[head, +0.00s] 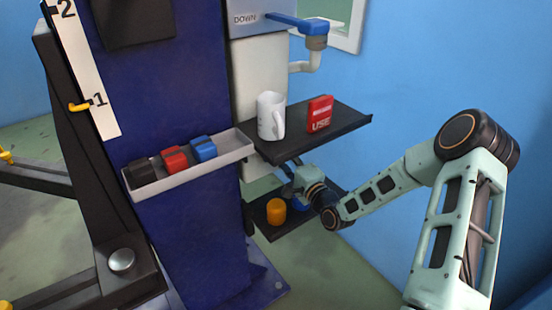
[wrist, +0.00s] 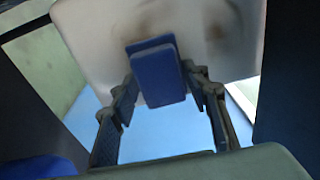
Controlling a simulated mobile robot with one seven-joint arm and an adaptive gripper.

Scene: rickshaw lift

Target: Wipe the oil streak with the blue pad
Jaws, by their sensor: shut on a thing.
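The blue pad (wrist: 158,76) is between the fingers of my gripper (wrist: 160,90) in the wrist view. The gripper is shut on it. Behind the pad is a pale panel (wrist: 88,30) with brown smudges, the oil streak (wrist: 214,31), showing to the right and above the pad. The pad covers part of the panel; I cannot tell whether it touches it. In the head view my gripper (head: 290,178) reaches in under the upper shelf, at the pale column (head: 250,168). The pad is hard to make out there.
The upper dark shelf (head: 342,122) is just above my gripper and holds a white mug (head: 270,116) and a red box (head: 320,114). The lower shelf (head: 276,234) holds an orange cup (head: 276,212). A tray (head: 190,172) with black, red and blue blocks is left.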

